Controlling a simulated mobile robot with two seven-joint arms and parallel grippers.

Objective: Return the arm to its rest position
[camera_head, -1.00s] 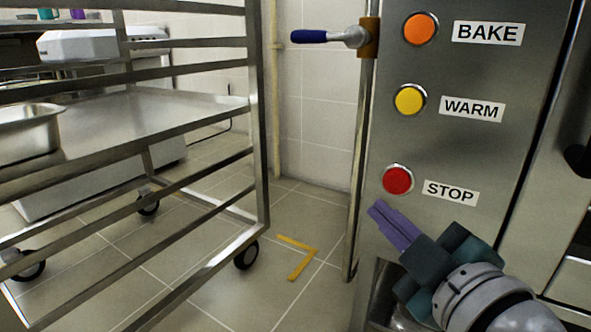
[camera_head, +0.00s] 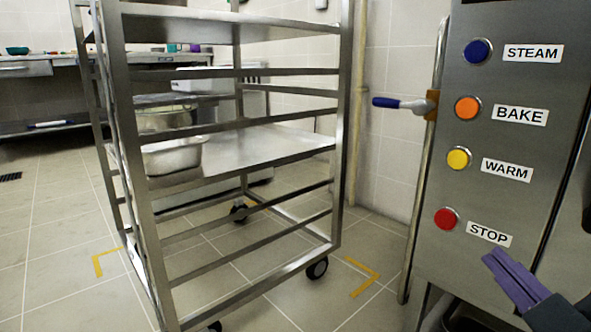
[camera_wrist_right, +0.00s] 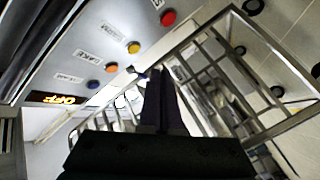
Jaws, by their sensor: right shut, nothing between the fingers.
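My right gripper (camera_head: 502,268) is at the lower right of the head view, in front of the oven's steel control panel (camera_head: 432,222). Its purple fingers are shut with nothing between them, just below the STOP label and apart from the red STOP button (camera_head: 447,218). The wrist view shows the fingers (camera_wrist_right: 163,98) together, with the buttons at upper left. My left gripper is not in view.
A wheeled steel rack (camera_head: 345,130) stands left of the oven, holding a metal pan (camera_head: 172,157) on a shelf. A blue-handled lever (camera_head: 386,102) sticks out from the oven's left edge. Yellow corner marks (camera_head: 365,277) lie on the floor.

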